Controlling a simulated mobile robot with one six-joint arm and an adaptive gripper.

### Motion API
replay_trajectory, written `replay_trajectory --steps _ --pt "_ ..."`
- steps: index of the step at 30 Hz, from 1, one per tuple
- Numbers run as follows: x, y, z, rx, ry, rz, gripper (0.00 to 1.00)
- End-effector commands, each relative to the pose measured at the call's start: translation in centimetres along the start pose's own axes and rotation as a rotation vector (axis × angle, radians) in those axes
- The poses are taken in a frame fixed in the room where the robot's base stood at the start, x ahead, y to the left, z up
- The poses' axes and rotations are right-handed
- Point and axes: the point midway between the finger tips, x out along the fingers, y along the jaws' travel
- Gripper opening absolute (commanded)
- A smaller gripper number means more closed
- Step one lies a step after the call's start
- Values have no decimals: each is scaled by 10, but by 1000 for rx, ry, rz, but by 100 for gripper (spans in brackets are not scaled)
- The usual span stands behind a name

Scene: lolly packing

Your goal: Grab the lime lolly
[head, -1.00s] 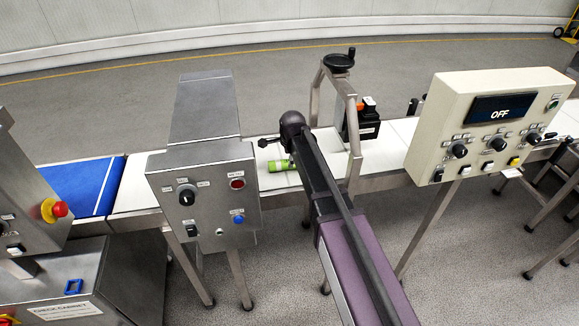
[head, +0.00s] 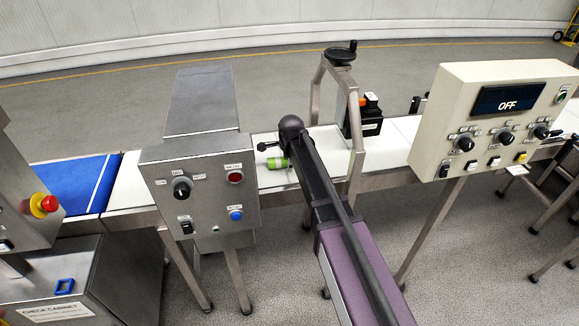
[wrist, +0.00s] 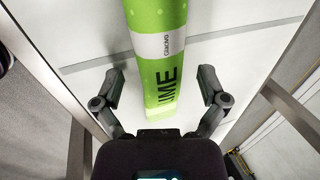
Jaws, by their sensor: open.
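The lime lolly is a bright green wrapped pack with a white band and the letters "IME"; it fills the upper middle of the wrist view (wrist: 162,85). In the head view the lime lolly (head: 277,163) lies on the white conveyor belt, partly hidden by my arm. My gripper (wrist: 161,84) is open in the wrist view, with one finger on each side of the lolly. Gaps show between both fingers and the pack. In the head view my gripper is mostly hidden by the arm.
A grey control box (head: 205,188) stands left of the lolly at the belt's near side. A metal frame with a black handwheel (head: 341,50) arches over the belt to the right. A cream panel reading OFF (head: 487,120) stands further right.

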Motion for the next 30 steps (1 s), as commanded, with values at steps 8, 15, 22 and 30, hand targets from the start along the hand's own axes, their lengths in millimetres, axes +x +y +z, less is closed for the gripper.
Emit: replay_trajectory --steps 8,15,22,30 --pt "5 0 0 0 0 0 93" --pt "5 0 0 0 0 0 93" --pt "5 0 1 -1 0 0 90" --pt "5 0 1 -1 0 0 10"
